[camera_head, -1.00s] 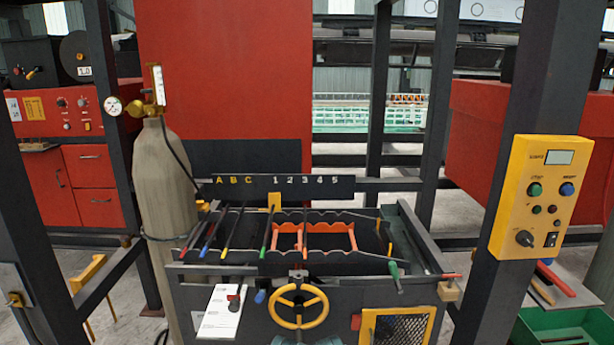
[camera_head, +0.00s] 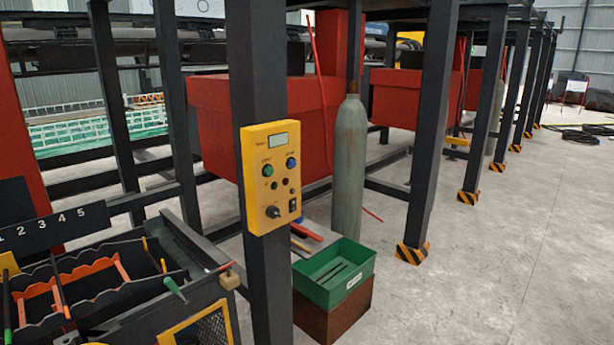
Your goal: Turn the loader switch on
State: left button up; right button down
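A yellow control panel (camera_head: 270,177) is fixed to a dark upright post right of the black rack. It carries a small display (camera_head: 278,141) at the top, a green button (camera_head: 267,170) and a blue button (camera_head: 291,163), with two smaller dark and red buttons below. A dark rotary knob (camera_head: 273,212) sits at lower left. A small black rocker switch (camera_head: 293,205) sits at lower right; its position is too small to tell. Which of these is the loader switch, I cannot tell. Neither of my grippers is in view.
A black rack (camera_head: 110,290) with orange dividers stands at lower left. A green bin (camera_head: 334,273) on a brown box stands right of the post, with a grey gas cylinder (camera_head: 349,170) behind it. Open concrete floor (camera_head: 500,270) lies to the right.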

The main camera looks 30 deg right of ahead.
aim_at(271, 212)
jog(key=z, duration=0.95)
